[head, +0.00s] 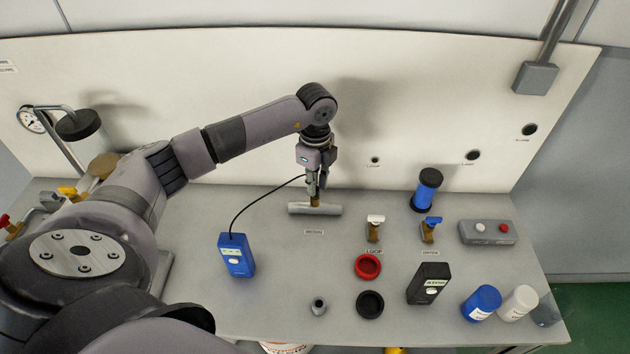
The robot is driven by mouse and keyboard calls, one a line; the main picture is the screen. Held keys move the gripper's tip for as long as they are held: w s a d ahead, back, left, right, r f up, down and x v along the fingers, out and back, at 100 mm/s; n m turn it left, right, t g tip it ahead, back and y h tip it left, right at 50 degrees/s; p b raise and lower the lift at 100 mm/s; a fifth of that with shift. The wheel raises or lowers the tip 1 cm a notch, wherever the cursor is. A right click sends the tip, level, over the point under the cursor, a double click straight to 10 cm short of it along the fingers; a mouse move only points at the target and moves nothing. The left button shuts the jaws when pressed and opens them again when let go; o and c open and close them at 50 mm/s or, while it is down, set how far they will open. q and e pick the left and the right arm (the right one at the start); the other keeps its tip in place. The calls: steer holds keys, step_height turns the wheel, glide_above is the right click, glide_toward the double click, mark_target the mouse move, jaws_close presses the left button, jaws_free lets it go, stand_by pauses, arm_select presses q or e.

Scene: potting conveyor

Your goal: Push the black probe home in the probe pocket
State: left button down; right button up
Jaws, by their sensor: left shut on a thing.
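My left gripper (313,191) points straight down, shut, above a short grey pipe piece (328,210) on the bench. A small brass fitting (315,202), apparently the probe pocket, stands up from that pipe directly below the fingertips. A thin black cable (254,199) runs from a blue handheld meter (236,254) up to the gripper. The black probe at the cable's end is mostly hidden between the fingers. I cannot tell how deep its tip sits in the fitting. My right gripper is not in view.
Right of the pipe stand white-handled (375,222) and blue-handled (431,224) valves, a blue-and-black cylinder (426,189) and a grey button box (487,232). Nearer are red (368,266) and black (370,304) rings, a black meter (429,284) and blue (481,303) and white (518,303) jars. A pale panel rises behind.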

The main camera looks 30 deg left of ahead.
arm_select(q)
steer(key=shift+f, duration=0.4)
steer(key=c, duration=1.4)
jaws_free()
steer(key=shift+r, duration=0.1)
steer(key=shift+c, duration=0.2)
step_height(320, 180, up, 12)
